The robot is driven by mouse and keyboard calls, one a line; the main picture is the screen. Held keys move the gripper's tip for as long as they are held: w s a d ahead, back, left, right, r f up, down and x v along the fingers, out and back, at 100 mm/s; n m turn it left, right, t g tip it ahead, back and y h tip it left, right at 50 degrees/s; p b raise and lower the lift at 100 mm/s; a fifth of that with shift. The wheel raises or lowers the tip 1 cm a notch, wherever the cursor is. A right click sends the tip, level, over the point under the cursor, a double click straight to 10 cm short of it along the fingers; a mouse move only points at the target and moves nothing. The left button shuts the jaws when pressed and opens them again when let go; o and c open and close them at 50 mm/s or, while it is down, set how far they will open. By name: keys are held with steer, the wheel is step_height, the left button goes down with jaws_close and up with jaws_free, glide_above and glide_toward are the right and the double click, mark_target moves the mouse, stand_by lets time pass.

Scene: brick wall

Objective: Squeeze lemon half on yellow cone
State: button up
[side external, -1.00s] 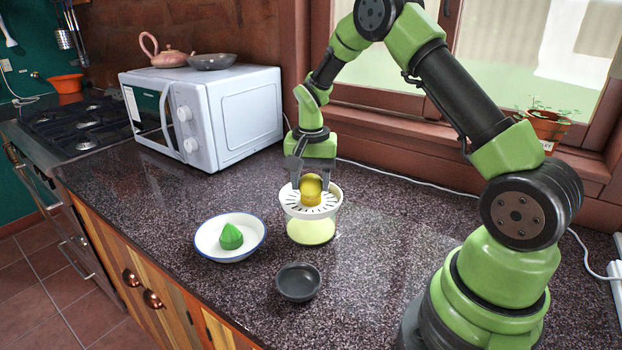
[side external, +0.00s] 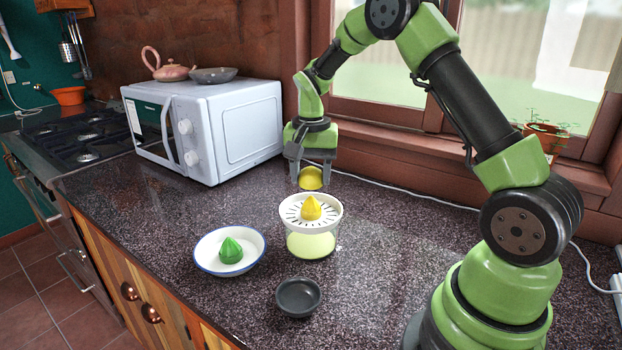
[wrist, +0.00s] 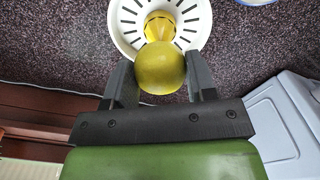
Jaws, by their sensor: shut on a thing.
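My gripper (side external: 311,181) is shut on the yellow lemon half (side external: 311,179) and holds it in the air, above and slightly behind the juicer. In the wrist view, the lemon half (wrist: 160,69) sits between the two grey fingers. The yellow cone (side external: 311,207) stands upright in the middle of the white slotted juicer top (side external: 290,217), with nothing on it. Pale yellow-green colour shows in the juicer's lower bowl (side external: 311,244). In the wrist view, the lemon half partly overlaps the cone (wrist: 160,26).
A white, blue-rimmed plate (side external: 204,249) with a green cone (side external: 231,250) lies left of the juicer. A small dark bowl (side external: 298,297) stands in front. A white microwave (side external: 235,125) stands back left. A white cable runs along the wall.

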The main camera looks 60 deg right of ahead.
steer(key=shift+r, duration=0.2)
steer(key=shift+r, duration=1.5)
